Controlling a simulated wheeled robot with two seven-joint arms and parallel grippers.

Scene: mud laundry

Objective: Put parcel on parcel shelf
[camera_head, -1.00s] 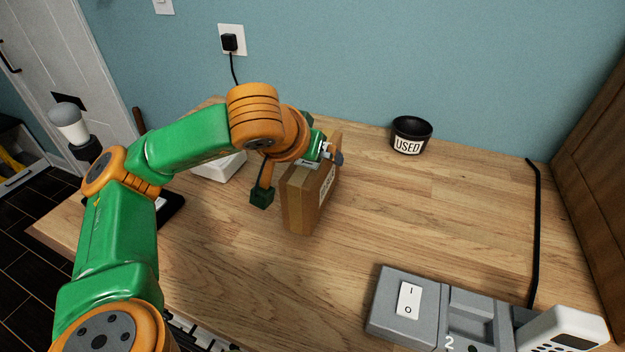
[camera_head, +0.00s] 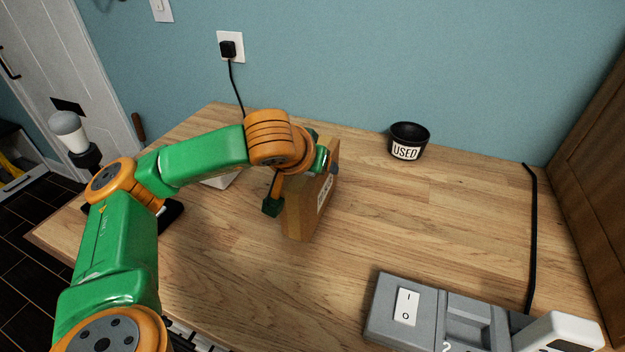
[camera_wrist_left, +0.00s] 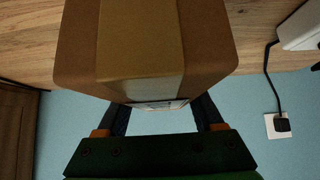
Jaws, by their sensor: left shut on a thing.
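The parcel (camera_head: 302,212) is a brown cardboard box with a tape strip and a white label, upright at the middle of the wooden counter. My left gripper (camera_head: 330,165) is shut on the parcel near its top. In the left wrist view the parcel (camera_wrist_left: 205,45) fills the upper middle, between the two fingers (camera_wrist_left: 160,112). I cannot tell whether its bottom touches the counter. My left arm hides part of the parcel. The parcel shelf cannot be made out. My right gripper is not in view.
A black bowl marked USED (camera_head: 408,142) stands by the wall. A grey switch unit (camera_head: 384,318) is at the front right. A white object (camera_head: 222,181) is partly behind my arm. A wall socket with a plug (camera_head: 229,47) is above. The counter's right middle is clear.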

